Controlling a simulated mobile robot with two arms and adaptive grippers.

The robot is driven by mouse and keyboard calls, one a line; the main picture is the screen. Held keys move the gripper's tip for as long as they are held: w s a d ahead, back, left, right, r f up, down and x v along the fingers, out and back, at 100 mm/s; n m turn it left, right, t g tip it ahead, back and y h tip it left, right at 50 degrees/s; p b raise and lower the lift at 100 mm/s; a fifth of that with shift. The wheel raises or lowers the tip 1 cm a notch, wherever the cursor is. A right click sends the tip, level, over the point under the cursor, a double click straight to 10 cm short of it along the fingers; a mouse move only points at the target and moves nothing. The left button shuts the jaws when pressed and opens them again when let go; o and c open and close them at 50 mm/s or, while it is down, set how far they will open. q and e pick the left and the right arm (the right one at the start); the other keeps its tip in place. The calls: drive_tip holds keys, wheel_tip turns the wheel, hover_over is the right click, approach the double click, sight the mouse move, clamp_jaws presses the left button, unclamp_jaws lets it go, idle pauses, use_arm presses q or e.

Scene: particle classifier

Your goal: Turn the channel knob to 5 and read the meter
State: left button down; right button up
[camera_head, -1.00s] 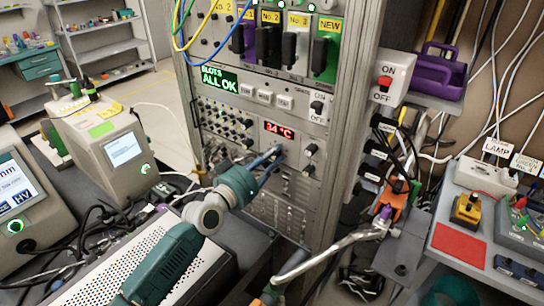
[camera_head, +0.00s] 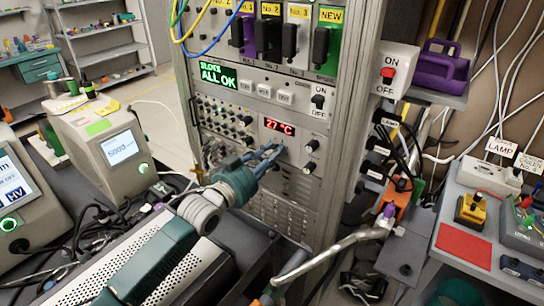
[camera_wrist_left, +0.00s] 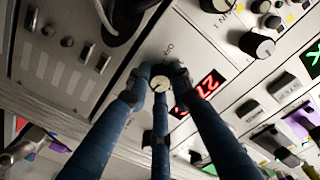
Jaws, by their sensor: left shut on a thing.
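The meter is a dark display (camera_head: 279,127) on the rack panel, with red digits reading 27 °C. It also shows, tilted, in the left wrist view (camera_wrist_left: 210,84). My left gripper (camera_head: 276,151) reaches the panel just below the display. In the left wrist view its blue fingers (camera_wrist_left: 161,80) are shut around a small round knob with a pale face (camera_wrist_left: 160,84). Small lettering stands beside this knob, but I cannot read its setting. The fingers hide the knob in the head view. My right gripper is not in view.
Other dark knobs (camera_head: 311,146) sit right of the display. An ON/OFF switch box (camera_head: 397,70) is on the rack's side post. Cables hang over the upper modules. A perforated metal case (camera_head: 187,270) lies under my left arm. Cables and a silver pipe (camera_head: 335,250) crowd the right.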

use_arm(q)
drive_tip(key=shift+f+m, duration=0.2)
drive_tip(key=shift+m, duration=0.8)
drive_tip(key=c, duration=1.6)
unclamp_jaws()
drive_tip(key=shift+o, duration=0.3)
drive_tip(key=shift+a, duration=0.1)
drive_tip(key=shift+r, duration=0.1)
drive_tip(key=v, duration=0.7)
drive_tip(key=shift+s, duration=0.2)
drive_tip(key=shift+a, duration=0.15)
